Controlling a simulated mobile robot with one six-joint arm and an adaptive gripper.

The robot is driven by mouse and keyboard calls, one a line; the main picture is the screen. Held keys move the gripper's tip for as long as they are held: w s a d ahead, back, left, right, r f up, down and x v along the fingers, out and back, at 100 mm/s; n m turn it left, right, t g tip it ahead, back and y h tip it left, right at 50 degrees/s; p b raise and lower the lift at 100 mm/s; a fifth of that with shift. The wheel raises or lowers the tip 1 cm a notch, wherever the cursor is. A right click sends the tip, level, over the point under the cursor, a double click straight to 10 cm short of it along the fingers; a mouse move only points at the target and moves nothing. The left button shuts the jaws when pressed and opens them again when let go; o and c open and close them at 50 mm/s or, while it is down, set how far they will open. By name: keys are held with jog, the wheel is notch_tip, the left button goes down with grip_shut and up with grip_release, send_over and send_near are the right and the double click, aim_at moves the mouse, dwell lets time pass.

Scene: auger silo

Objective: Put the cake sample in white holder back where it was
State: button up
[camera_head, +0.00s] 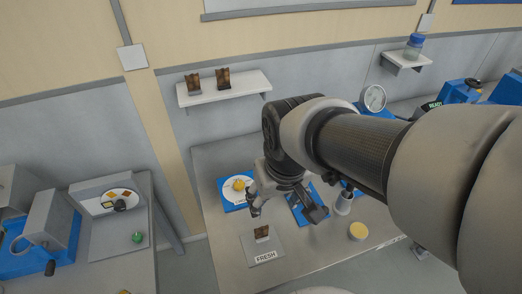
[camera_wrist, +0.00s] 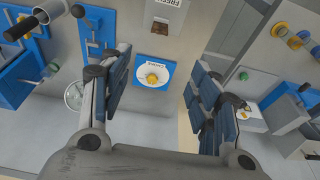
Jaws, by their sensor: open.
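A small brown block (camera_head: 262,232), looking like a cake sample, stands on the grey tray marked FRESH (camera_head: 279,246); its holder's colour is unclear. In the wrist view the brown block (camera_wrist: 160,28) is near the top edge. Two similar brown pieces (camera_head: 193,82) (camera_head: 223,77) stand on the white wall shelf (camera_head: 240,93). My gripper (camera_head: 285,208) is open and empty above the table, behind and to the right of the FRESH tray. In the wrist view my gripper's fingers (camera_wrist: 158,62) are spread wide, with a white plate on a blue mat showing between them.
The white plate (camera_head: 229,187) on the blue mat holds a yellow item (camera_head: 239,184). A yellow-topped round container (camera_head: 358,231) stands at the table's right front. A grey cylinder (camera_head: 343,203) stands right of my gripper. A separate bench (camera_head: 125,262) with blue equipment is at left.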

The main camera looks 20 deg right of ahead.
jog(key=s+r+t, duration=0.1)
jog(key=s+r, duration=0.3)
jog(key=s, duration=0.3)
jog(key=shift+s+r+t, duration=0.35)
jog(key=shift+r+t, duration=0.05)
notch_tip(320, 180, down, 5)
jog(key=b, duration=0.4)
jog(key=shift+r+b, duration=0.1)
jog(key=shift+b, duration=0.3)
